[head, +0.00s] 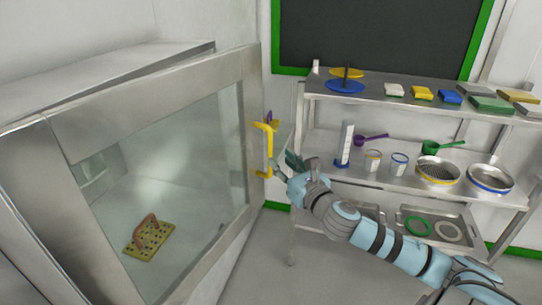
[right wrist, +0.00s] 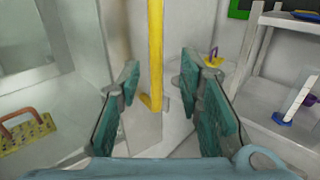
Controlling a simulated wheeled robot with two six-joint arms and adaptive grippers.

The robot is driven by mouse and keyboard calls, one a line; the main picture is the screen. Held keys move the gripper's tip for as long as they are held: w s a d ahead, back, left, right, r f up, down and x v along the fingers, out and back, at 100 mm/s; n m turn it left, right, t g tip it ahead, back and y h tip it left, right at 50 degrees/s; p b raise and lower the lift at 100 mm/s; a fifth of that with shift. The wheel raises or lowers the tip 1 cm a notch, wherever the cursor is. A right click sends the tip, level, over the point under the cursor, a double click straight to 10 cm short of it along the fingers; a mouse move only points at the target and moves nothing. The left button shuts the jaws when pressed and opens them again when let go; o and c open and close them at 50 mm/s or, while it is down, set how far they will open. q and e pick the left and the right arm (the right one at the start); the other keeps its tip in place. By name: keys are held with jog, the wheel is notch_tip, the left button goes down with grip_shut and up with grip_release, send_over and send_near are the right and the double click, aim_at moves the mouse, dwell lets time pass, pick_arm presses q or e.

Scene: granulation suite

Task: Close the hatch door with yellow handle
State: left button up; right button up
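The hatch door (head: 253,120) is a steel-framed glass door on the left of the head view, and it stands open at an angle. Its yellow handle (head: 267,150) is a vertical bar on the door's right edge. In the right wrist view the yellow handle (right wrist: 155,55) stands upright ahead, between the two fingers in the picture. My right gripper (head: 284,168) is just right of the handle; in the right wrist view its teal fingers (right wrist: 160,88) are apart with nothing gripped. I cannot tell whether either finger touches the handle. My left gripper is not in view.
A steel shelf rack (head: 400,180) stands at the right with scoops, sieves, cups and sponges. Inside the hatch, behind the glass, lies a yellow perforated plate (head: 150,240) with a brown handle. Bare floor (head: 265,250) lies below the gripper, between door and rack.

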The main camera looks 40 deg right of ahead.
aim_at(271, 151)
jog(key=w, duration=0.4)
jog(key=w+p, duration=0.1)
jog(key=w, duration=0.1)
jog(key=shift+w+d+r, duration=0.25)
jog(key=shift+w+d, duration=0.05)
jog(key=shift+d, duration=0.05)
jog(key=shift+s+d, duration=0.1)
jog(key=shift+c, duration=0.6)
grip_shut()
